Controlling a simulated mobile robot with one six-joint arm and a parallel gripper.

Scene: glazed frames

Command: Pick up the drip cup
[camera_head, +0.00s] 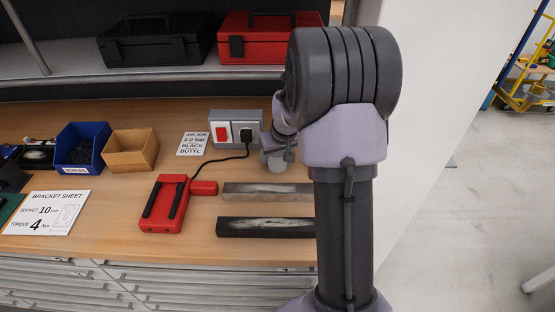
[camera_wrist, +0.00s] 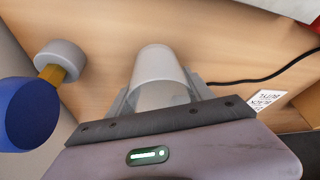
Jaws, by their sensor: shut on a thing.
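The drip cup (camera_wrist: 158,75) is a translucent, whitish cup in the middle of the wrist view. My gripper (camera_wrist: 160,97) is shut on it, with one finger on each side. The gripper's body hides the near end of the cup. In the head view the cup (camera_head: 277,160) is a small grey-white shape at the back of the bench, partly hidden by my arm and gripper. I cannot tell whether it touches the bench.
A switch and socket box (camera_head: 236,128) with a black cable stands close by. A red device (camera_head: 163,205) and two bars (camera_head: 262,227) lie in front. A blue-handled tool (camera_wrist: 30,112) is left of the cup in the wrist view. Bins (camera_head: 133,150) stand left.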

